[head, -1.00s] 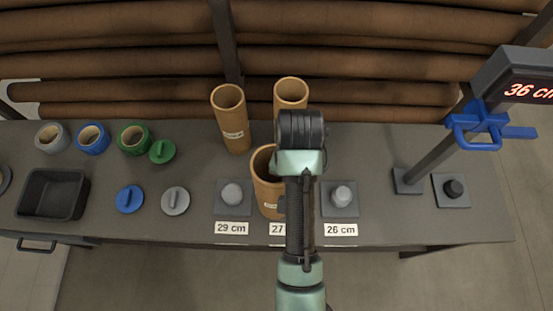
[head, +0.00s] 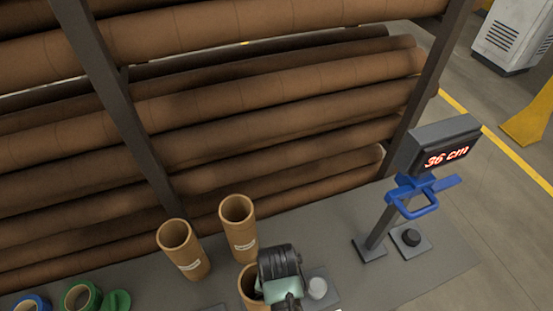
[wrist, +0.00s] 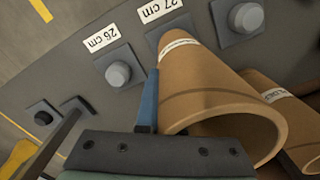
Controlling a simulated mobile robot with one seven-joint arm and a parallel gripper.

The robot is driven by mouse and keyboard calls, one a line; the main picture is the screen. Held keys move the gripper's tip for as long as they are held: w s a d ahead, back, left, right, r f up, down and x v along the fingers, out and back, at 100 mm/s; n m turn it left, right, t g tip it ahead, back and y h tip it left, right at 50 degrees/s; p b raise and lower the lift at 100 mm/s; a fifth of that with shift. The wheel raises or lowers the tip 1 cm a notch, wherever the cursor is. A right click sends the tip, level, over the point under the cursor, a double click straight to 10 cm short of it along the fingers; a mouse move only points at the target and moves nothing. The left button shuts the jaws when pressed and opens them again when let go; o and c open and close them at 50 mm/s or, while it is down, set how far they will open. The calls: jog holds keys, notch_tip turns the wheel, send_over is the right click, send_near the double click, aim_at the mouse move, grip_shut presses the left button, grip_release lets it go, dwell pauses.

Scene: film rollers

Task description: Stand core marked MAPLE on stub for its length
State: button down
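A brown cardboard core (wrist: 218,72) stands upright over the pad at the 27 cm sign (wrist: 160,10); its label is unreadable and that stub is hidden. In the head view this core (head: 248,285) is partly behind my gripper (head: 280,268). In the wrist view a blue finger of my gripper (wrist: 149,100) lies along the core's left side near its rim; the other finger is hidden, so its grip is unclear. Two more labelled cores, left (head: 182,252) and right (head: 239,230), stand behind. The stub at 26 cm (wrist: 117,73) is bare, and another bare stub (wrist: 247,17) shows beyond.
Green tape rolls (head: 82,298) are at lower left. Long brown rolls fill the rack behind.

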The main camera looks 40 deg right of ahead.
jog(key=shift+f, duration=0.55)
jog(key=shift+f, duration=0.2)
jog(key=c, duration=1.1)
grip_release()
jog(key=shift+o, duration=0.2)
jog(key=shift+r, duration=0.15)
